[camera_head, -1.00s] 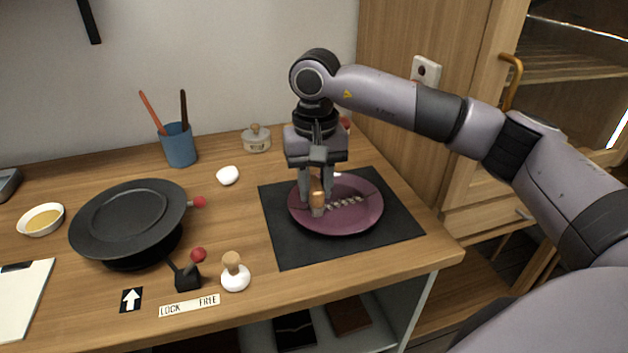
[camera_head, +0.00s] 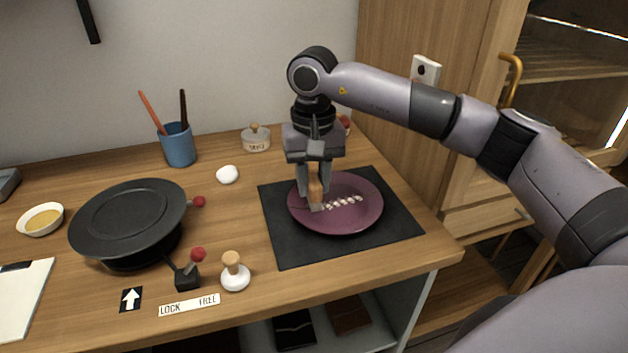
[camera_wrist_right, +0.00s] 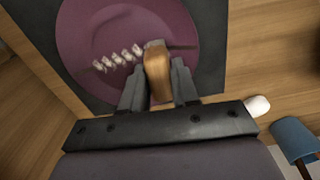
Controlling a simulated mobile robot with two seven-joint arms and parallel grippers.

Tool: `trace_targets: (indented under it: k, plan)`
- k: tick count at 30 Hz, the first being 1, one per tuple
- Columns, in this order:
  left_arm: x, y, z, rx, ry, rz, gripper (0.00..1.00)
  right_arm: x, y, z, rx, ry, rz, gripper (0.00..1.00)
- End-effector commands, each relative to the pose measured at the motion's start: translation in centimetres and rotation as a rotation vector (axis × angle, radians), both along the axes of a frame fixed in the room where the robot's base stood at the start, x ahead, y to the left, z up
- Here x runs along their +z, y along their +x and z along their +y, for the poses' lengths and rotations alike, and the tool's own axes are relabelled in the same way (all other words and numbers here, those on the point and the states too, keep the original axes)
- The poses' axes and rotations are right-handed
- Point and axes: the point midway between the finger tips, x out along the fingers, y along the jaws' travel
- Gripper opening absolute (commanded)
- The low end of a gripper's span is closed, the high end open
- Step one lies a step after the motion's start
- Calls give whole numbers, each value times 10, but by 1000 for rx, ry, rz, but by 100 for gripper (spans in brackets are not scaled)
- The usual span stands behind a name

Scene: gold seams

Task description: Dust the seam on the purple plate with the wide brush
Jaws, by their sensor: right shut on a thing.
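The purple plate (camera_head: 365,212) lies on a dark square mat (camera_head: 285,247) at the right of the worktop; it also shows in the right wrist view (camera_wrist_right: 120,30). A dark seam line crosses it, with a row of pale twisted marks (camera_head: 345,201) along part of it, also in the wrist view (camera_wrist_right: 118,60). My right gripper (camera_head: 313,188) is shut on the wooden handle of the brush (camera_head: 316,192), held low over the plate at the left end of the marks. In the wrist view the handle (camera_wrist_right: 157,72) sits between the fingers. The bristles are mostly hidden. My left gripper is out of view.
A black round turntable (camera_head: 125,215) stands left, with a red-knobbed lever (camera_head: 190,270) before it. A white-based stamp-like knob (camera_head: 235,272), a white lump (camera_head: 227,174), a blue cup of brushes (camera_head: 178,147) and a lidded jar (camera_head: 256,139) stand around. Bare wood lies left of the mat.

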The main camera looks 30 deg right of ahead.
Motion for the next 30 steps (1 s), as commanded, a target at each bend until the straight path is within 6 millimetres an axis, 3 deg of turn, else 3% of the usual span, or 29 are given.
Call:
trace_targets:
  k: [12,30]
  plan:
    - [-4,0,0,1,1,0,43,-1,-17,-11,0,1,1,5]
    - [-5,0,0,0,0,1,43,-1,-16,-32,0,0,0,5]
